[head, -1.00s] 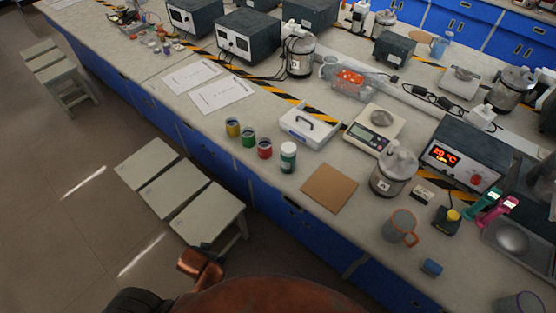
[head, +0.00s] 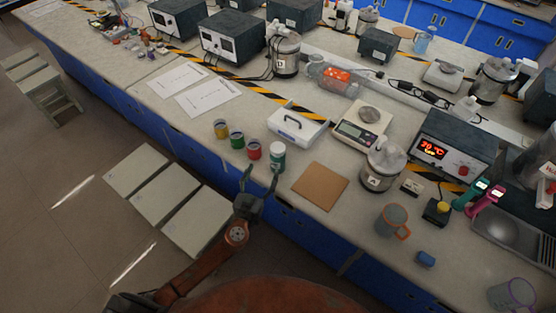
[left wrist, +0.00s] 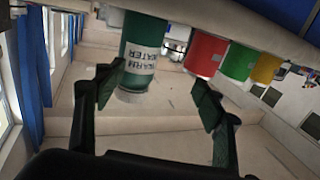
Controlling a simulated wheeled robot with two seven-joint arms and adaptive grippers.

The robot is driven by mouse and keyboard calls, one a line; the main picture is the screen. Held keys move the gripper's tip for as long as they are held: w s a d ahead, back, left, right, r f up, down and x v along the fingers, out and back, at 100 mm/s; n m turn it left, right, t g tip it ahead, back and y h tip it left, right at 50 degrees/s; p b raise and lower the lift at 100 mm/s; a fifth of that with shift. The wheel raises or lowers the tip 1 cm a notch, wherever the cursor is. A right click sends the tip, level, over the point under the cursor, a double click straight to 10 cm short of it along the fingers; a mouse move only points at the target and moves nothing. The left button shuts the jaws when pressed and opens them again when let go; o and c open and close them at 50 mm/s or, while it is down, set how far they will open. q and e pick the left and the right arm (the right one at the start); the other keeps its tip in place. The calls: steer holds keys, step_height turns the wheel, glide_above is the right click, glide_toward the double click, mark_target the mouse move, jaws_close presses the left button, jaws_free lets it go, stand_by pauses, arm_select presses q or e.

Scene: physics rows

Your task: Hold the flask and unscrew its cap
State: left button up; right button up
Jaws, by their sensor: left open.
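The flask (head: 277,157) is a green bottle standing upright near the front edge of the bench. In the left wrist view, which looks upside down, the flask (left wrist: 143,50) carries a white label reading "WARM WATER", and its pale cap (left wrist: 136,97) points down the picture. My left gripper (head: 261,178) is just in front of the flask with its fingers open. In the wrist view the flask lies ahead between the two fingertips (left wrist: 158,90), nearer the left one, and nothing is gripped. My right gripper is not in view.
Red (head: 254,149), green (head: 237,140) and yellow (head: 221,129) jars stand left of the flask. A brown board (head: 320,186) lies to its right, and a white case (head: 297,124) is behind. Stools (head: 165,195) stand below the bench front.

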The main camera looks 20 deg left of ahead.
mark_target(275, 165)
arm_select(q)
steer(key=w+d, duration=0.1)
steer(key=w+d+m+h, duration=0.1)
steer(key=w, duration=0.1)
steer(key=shift+d+f+h, duration=0.2)
steer(key=shift+d+h, duration=0.05)
steer(key=shift+h, duration=0.05)
steer(key=w+p, duration=0.1)
steer(key=w, duration=0.1)
steer(key=w+d+p, duration=0.1)
steer(key=w, duration=0.2)
steer(key=shift+r, duration=0.2)
steer(key=shift+w, duration=0.2)
steer(key=shift+c, duration=0.2)
steer(key=c, duration=1.4)
steer(key=shift+c, duration=0.5)
steer(key=shift+r, duration=0.1)
